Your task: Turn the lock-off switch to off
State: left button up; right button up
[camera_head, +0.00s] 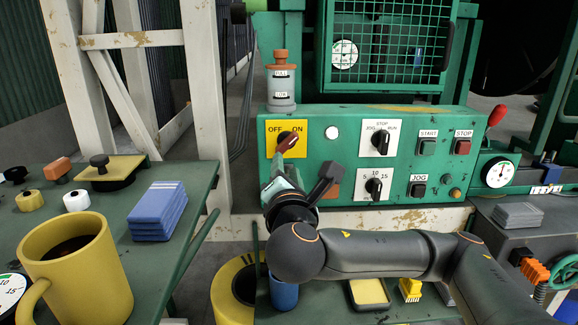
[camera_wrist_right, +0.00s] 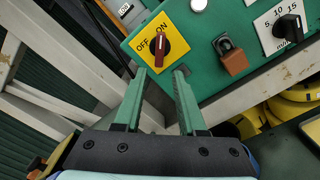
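The lock-off switch is a red knob (camera_head: 287,143) on a yellow plate (camera_head: 271,146) marked OFF and ON, at the left end of the green control panel. Its handle points up and right, towards ON. In the right wrist view the red knob (camera_wrist_right: 160,45) is just beyond the fingertips and apart from them. My right gripper (camera_head: 297,180) is in front of and below the switch. In the right wrist view it is open, with nothing between its fingers (camera_wrist_right: 160,74). My left gripper is not in view.
A brown padlock (camera_wrist_right: 235,62) hangs right of the switch, partly hidden by my gripper in the head view. Black selector knobs (camera_head: 381,143) and START, STOP and JOG buttons are further right. A bench with a yellow mug (camera_head: 80,285) and blue blocks (camera_head: 158,208) is at left.

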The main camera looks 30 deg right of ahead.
aim_at(287, 146)
jog(key=shift+d+r+b+x, duration=0.15)
jog(key=shift+b+x, duration=0.35)
jog(key=shift+x, duration=1.35)
jog(key=shift+d+r+b+x, duration=0.15)
jog(key=shift+b+x, duration=0.3)
jog(key=shift+x, duration=1.4)
jog(key=shift+w+r+p, duration=0.15)
jog(key=shift+p, duration=0.15)
jog(key=shift+c, duration=0.3)
